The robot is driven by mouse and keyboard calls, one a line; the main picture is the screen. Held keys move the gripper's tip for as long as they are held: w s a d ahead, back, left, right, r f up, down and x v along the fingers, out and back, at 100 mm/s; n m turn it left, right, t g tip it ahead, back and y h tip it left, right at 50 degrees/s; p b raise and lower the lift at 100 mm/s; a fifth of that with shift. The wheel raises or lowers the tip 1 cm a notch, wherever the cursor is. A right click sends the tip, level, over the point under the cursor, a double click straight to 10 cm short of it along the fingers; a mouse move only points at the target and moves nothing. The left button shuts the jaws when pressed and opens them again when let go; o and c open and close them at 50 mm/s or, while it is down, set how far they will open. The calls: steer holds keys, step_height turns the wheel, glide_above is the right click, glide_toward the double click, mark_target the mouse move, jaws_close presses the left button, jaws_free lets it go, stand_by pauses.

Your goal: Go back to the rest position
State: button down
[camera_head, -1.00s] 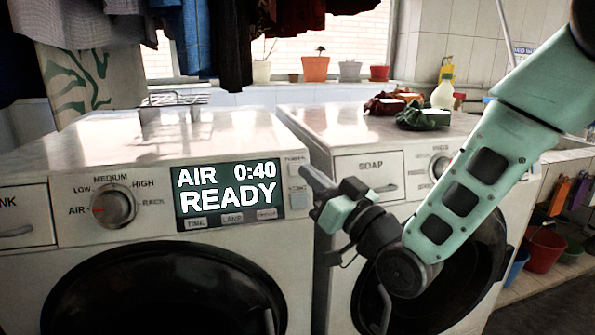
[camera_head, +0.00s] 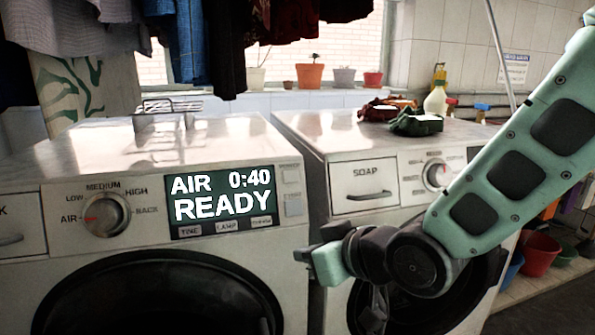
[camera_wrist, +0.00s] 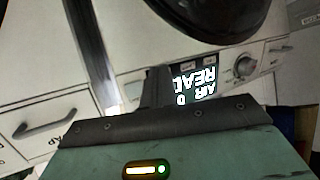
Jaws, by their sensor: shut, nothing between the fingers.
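My gripper (camera_head: 303,253) is at the end of my green arm, in front of the gap between the two white machines in the head view. Its fingers are shut and empty, and it touches nothing that I can see. In the wrist view the shut fingers (camera_wrist: 157,88) point toward the left machine's front. The left machine's display (camera_head: 221,203) reads AIR 0:40 READY; it also shows upside down in the wrist view (camera_wrist: 195,84). A round dial (camera_head: 106,214) is left of the display.
The right machine (camera_head: 335,150) has a SOAP drawer (camera_head: 365,185) and a dial (camera_head: 437,175); my arm crosses its front. A wire rack (camera_head: 166,106) and folded clothes (camera_head: 415,122) are on top. Clothes (camera_head: 205,40) hang above. Buckets (camera_head: 540,253) stand at the right.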

steer(key=s+d+f+g+h, duration=0.2)
steer(key=s+d+g+h, duration=0.3)
steer(key=s, duration=0.5)
steer(key=s+d+f+g+h, duration=0.2)
steer(key=s+d+g+h, duration=0.15)
steer(key=s+d, duration=0.55)
step_height(320, 180, up, 19)
steer(key=s+a+p, duration=0.1)
steer(key=s+p, duration=0.1)
steer(key=p, duration=1.6)
steer(key=shift+a+y+p, duration=0.3)
steer(key=shift+y, duration=0.05)
steer(key=shift+f, duration=0.15)
steer(key=shift+a, duration=0.1)
